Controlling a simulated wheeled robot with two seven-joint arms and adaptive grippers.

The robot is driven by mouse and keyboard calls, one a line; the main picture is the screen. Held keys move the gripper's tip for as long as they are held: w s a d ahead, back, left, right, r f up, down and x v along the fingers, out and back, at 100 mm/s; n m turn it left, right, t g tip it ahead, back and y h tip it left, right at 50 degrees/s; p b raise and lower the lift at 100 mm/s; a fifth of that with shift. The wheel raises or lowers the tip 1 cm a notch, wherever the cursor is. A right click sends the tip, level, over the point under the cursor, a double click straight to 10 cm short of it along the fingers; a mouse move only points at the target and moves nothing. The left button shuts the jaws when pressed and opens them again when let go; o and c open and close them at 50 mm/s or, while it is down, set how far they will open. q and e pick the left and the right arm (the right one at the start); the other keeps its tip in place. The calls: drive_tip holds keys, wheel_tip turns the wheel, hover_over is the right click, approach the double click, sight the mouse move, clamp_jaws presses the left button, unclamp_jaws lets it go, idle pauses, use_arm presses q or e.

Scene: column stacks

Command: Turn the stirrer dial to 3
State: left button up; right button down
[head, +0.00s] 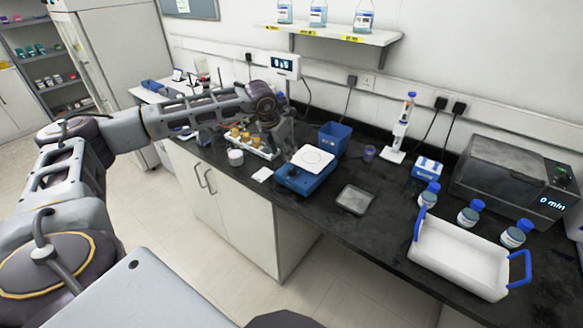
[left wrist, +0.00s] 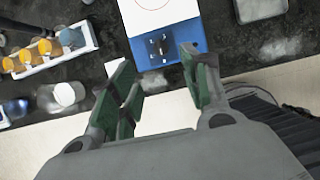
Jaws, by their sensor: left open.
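The stirrer (head: 303,180) is a blue box with a white top plate, standing near the counter's front edge. Its dark dial (left wrist: 158,47) shows on the blue front panel in the left wrist view, with small white marks around it too small to read. My left gripper (head: 284,146) is above the counter, just behind and left of the stirrer in the head view. In the left wrist view the gripper (left wrist: 155,65) is open and empty, its two green-padded fingers on either side of the dial's line, apparently apart from it. My right gripper is not in view.
A white tray with blue handles (head: 458,258) is farther right.

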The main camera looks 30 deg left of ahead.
sight(291, 169)
use_arm(q)
drive_tip(key=p+x, duration=0.2)
drive_tip(key=x, duration=0.8)
drive_tip(key=shift+w+f, duration=0.1)
drive_tip(key=shift+f, duration=0.2)
drive_tip(key=shift+w+f, duration=0.25)
drive_tip(key=shift+f, duration=0.6)
drive_tip(key=c, duration=1)
